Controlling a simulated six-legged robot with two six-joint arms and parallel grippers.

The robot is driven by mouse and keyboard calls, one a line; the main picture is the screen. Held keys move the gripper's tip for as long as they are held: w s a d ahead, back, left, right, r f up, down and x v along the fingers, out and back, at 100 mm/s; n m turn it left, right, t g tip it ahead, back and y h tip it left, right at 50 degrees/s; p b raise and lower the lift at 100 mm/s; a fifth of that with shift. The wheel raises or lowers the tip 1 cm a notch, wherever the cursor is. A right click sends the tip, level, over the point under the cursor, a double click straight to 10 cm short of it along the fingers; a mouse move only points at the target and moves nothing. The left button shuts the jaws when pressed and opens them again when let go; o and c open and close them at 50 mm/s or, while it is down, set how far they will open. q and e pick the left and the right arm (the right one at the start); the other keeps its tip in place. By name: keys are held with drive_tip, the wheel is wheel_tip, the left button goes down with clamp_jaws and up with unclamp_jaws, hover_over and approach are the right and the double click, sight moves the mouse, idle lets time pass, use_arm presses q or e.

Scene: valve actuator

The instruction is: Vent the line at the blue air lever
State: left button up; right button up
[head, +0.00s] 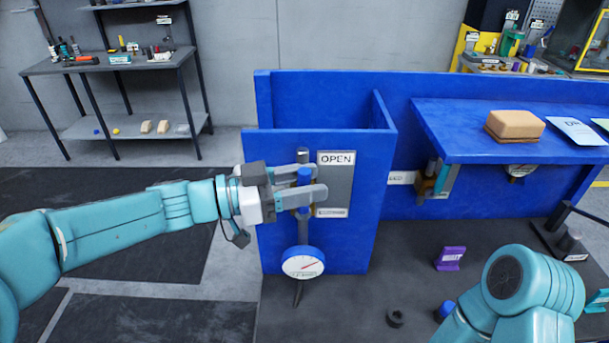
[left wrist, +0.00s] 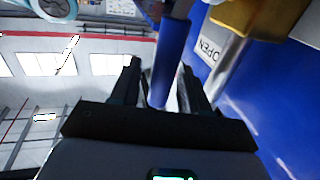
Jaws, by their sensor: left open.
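The blue air lever (head: 304,177) stands upright in front of a grey plate marked OPEN (head: 337,185) on the blue panel. My left gripper (head: 310,185) is open, with its two fingers reaching right, one above the other in the head view, across the lever. In the left wrist view the blue lever (left wrist: 168,60) passes between the open fingers (left wrist: 160,90). I cannot tell whether either finger touches it. A round gauge with a white face and red needle (head: 303,263) sits below the lever.
A blue bench (head: 450,145) to the right carries a tan block (head: 515,125) and cards. A purple block (head: 450,258) and a black ring (head: 395,318) are on the dark surface below. A grey shelf table (head: 110,64) stands far left.

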use_arm(q)
drive_tip(key=shift+w, duration=0.1)
drive_tip(key=shift+a, duration=0.1)
drive_tip(key=shift+c, duration=1.2)
clamp_jaws()
